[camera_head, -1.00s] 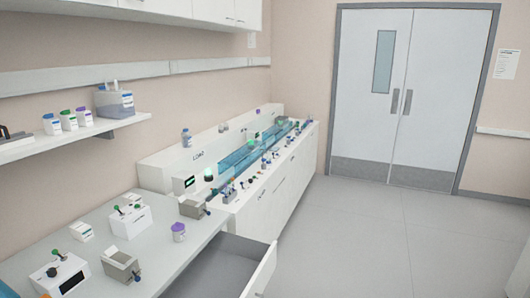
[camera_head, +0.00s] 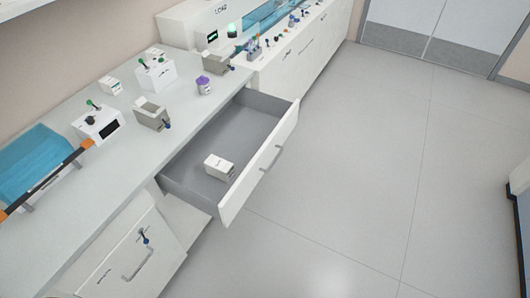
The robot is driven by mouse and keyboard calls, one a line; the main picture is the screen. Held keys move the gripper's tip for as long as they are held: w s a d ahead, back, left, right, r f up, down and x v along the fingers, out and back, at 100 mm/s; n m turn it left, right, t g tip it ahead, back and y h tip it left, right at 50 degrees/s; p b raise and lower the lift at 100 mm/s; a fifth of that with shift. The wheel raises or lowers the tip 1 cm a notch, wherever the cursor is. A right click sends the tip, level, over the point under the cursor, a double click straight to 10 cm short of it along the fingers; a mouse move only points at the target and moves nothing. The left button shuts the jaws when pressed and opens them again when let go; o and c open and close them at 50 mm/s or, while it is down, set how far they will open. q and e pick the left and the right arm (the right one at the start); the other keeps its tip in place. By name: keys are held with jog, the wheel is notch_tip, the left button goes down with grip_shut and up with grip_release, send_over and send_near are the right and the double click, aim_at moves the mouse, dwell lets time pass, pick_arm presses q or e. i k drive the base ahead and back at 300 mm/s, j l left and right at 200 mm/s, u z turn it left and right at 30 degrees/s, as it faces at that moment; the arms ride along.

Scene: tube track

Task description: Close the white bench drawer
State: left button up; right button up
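The white bench drawer (camera_head: 262,165) stands pulled well out from under the bench top, to the right of the bench's front edge. It has a white front panel with a grey bar handle (camera_head: 271,158) and grey inner walls. A small white box (camera_head: 219,167) with dark print lies inside on the drawer floor. Neither of my grippers shows in the head view.
The bench top (camera_head: 95,180) carries several small devices, a purple-capped jar (camera_head: 203,85) and a blue-covered tray (camera_head: 35,165). Grey floor (camera_head: 350,190) right of the drawer is clear.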

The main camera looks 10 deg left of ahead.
aim_at(250, 131)
jog(key=i+l, duration=0.15)
jog(key=l, duration=0.2)
jog(key=i+l, duration=0.15)
jog(key=l, duration=0.2)
jog(key=i+l, duration=0.1)
jog(key=l, duration=0.3)
jog(key=i+l, duration=0.15)
jog(key=l, duration=0.2)
jog(key=i+l, duration=0.15)
jog(key=l, duration=0.2)
jog(key=i+l, duration=0.15)
jog(key=l, duration=0.2)
